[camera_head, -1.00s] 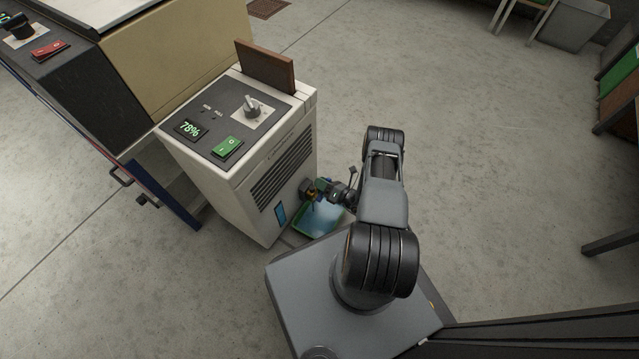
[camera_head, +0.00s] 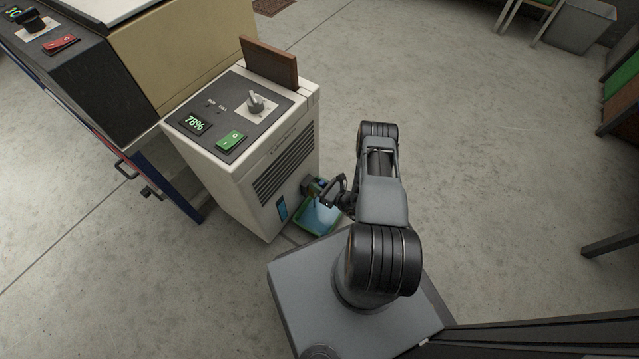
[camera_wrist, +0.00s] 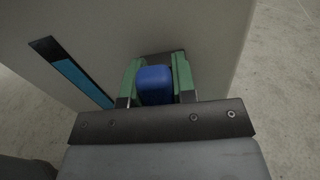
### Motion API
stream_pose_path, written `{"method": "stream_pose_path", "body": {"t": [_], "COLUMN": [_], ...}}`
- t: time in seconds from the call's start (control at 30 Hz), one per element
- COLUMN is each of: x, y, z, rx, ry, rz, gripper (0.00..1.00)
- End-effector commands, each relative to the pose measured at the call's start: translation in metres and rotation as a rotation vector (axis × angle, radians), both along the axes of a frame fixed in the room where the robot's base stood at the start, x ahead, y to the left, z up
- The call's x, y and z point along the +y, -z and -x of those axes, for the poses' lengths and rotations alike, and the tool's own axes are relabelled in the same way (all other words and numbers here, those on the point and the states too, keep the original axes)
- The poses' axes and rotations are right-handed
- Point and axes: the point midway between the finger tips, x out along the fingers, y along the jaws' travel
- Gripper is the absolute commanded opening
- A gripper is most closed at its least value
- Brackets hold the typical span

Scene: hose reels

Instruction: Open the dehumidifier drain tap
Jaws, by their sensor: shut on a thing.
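The dehumidifier (camera_head: 245,160) is a pale cabinet with a dark top panel. Its drain tap is low on the vented front, with a blue handle (camera_wrist: 155,86) in the wrist view. My gripper (camera_wrist: 156,62) has its two green-lined fingers on either side of this handle and is shut on it. In the head view my gripper (camera_head: 323,190) is small and dark against the cabinet's lower front, and hides most of the tap. How far the tap is turned cannot be told. A green-rimmed tray (camera_head: 300,228) with a blue inside lies on the floor below.
The panel has a 78% display (camera_head: 194,122), a green switch (camera_head: 231,139) and a knob (camera_head: 256,103). A blue level strip (camera_wrist: 72,72) is left of the tap. A larger machine (camera_head: 150,50) stands close at the left.

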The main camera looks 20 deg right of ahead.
Motion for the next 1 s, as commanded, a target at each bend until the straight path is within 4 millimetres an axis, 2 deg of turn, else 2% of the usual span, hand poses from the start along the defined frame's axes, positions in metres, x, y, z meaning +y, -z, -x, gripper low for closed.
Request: {"method": "stream_pose_path", "body": {"t": [0.67,0.7,0.93,1.0], "x": [0.0009,0.0009,0.0026,0.003], "y": [-0.0018,-0.0018,-0.001,-0.0008], "z": [-0.0005,-0.0005,-0.0002,-0.0002], "rx": [-0.037,-0.037,-0.033,-0.033], "ry": [0.004,0.004,0.0,-0.001], "rz": [0.05,0.05,0.048,0.048], "gripper": [0.0,0.26,0.48,0.51]}}
